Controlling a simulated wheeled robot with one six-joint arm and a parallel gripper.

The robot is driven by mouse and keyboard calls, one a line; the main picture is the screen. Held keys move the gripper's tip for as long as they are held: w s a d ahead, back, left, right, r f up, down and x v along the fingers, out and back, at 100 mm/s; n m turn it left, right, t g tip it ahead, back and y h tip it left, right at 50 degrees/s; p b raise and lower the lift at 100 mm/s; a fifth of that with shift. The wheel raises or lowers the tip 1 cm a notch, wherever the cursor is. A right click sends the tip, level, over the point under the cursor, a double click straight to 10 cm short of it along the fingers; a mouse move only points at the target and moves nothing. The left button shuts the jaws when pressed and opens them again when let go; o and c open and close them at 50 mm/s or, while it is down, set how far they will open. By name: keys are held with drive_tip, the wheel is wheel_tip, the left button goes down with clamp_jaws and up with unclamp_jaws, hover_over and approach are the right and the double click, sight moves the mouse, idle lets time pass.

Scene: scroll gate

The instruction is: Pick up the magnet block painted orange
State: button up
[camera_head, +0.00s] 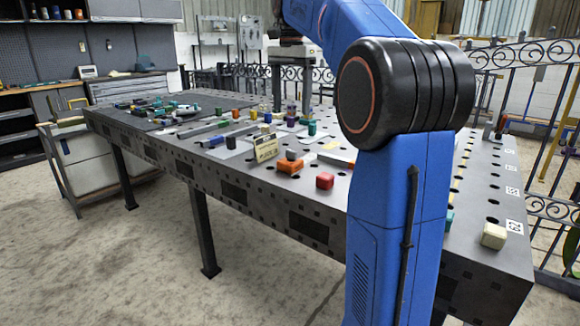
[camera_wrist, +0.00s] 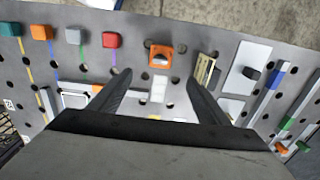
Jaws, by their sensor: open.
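The first orange block is well left of the fingers. In the head view my blue arm hides part of the table, and my gripper is not seen there.
The row holds a teal block (camera_wrist: 73,36), a grey one and a red one (camera_wrist: 111,40). A small yellow sign (camera_wrist: 205,72) stands right of my fingers. A cream block (camera_head: 493,235) sits near the table's right end. The perforated table (camera_head: 225,190) carries many small parts.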

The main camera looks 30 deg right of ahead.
sight(290, 151)
wheel_tip(290, 151, down, 11)
drive_tip(key=shift+r, duration=0.1)
drive_tip(key=shift+w+a+f, duration=0.1)
drive_tip(key=shift+f, duration=2.95)
drive_tip(key=shift+c, duration=0.3)
clamp_jaws()
drive_tip(key=shift+r, duration=0.15)
